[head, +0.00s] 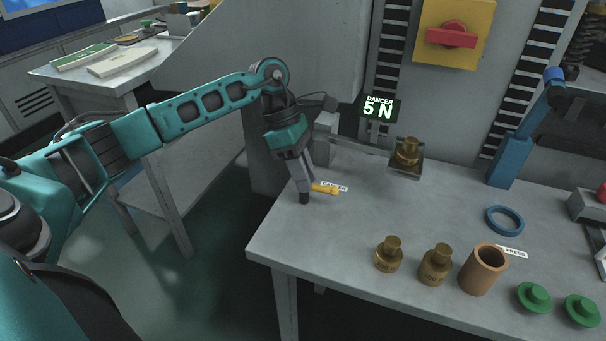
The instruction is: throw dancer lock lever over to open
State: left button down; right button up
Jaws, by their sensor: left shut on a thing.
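The dancer lock lever (328,190) is a short yellow handle low on the grey bench, beside a small white label reading DANCER. My left gripper (304,198) points down at the lever's left end and is shut on it; its fingers hide that end. The lever lies roughly level, pointing right from the fingers. A small black display (378,107) behind reads DANCER 5 N. My right gripper is not in view.
A brass weight (407,153) sits on a square pan at the bench's back. Two brass weights (389,254), a brown cup (483,270), green knobbed discs (534,297) and a blue ring (504,221) stand to the right. The middle of the bench (430,205) is clear.

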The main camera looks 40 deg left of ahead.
pick_arm(q)
jog(key=shift+m+g, duration=0.3)
jog(key=shift+m, duration=0.2)
dwell(0.3)
jog(key=c, duration=1.1)
grip_release()
jog(key=p+v, duration=0.2)
jog(key=v, duration=1.1)
jog(key=shift+d, duration=0.1)
